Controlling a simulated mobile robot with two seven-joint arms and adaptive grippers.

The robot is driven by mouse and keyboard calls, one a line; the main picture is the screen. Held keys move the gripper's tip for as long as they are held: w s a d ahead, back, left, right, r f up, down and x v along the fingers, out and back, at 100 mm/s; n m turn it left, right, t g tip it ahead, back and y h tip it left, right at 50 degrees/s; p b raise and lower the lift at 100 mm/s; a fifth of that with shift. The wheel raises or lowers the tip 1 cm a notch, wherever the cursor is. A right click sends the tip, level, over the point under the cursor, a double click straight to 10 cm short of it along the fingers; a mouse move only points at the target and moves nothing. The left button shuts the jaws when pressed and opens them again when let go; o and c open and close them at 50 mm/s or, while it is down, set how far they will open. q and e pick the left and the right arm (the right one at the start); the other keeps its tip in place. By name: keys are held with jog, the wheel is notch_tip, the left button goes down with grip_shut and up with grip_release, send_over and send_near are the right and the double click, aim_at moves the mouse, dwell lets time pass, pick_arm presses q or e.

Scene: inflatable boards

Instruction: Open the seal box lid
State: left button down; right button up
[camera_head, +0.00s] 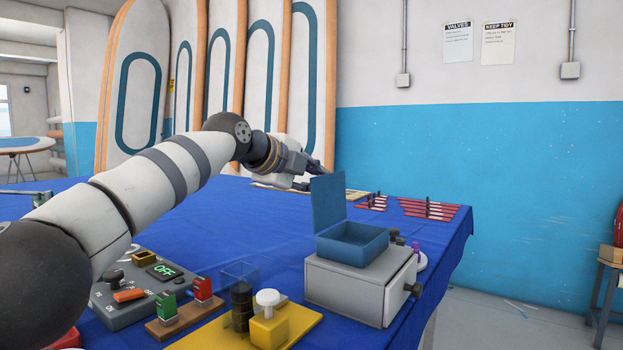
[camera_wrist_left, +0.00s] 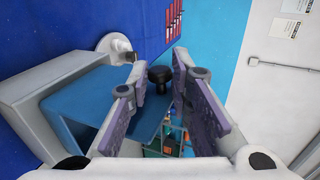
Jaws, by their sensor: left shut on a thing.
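The seal box (camera_head: 352,243) is a small blue box on a light grey drawer unit (camera_head: 345,290). Its blue lid (camera_head: 327,202) stands about upright at the left side of the box, so the box is open at the top. My left gripper (camera_head: 318,168) is at the lid's upper edge, shut on the lid. In the left wrist view the gripper's two purple-padded fingers (camera_wrist_left: 160,88) stand apart, with the blue panel of the lid (camera_wrist_left: 90,90) reaching in at the left finger. Their exact contact is partly hidden. My right gripper is not in view.
A grey control box reading OFF (camera_head: 165,272), a yellow board with a knob (camera_head: 290,325) and a red and green block piece (camera_head: 185,310) lie left of the drawer unit. Red strips with pegs (camera_head: 428,209) lie behind. The blue tabletop (camera_head: 250,225) is bare in the middle.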

pick_arm(q)
jog(key=shift+w+a+f, duration=0.15)
jog(key=shift+a, duration=0.1)
jog(key=c, duration=1.5)
grip_release()
jog(key=v, duration=1.2)
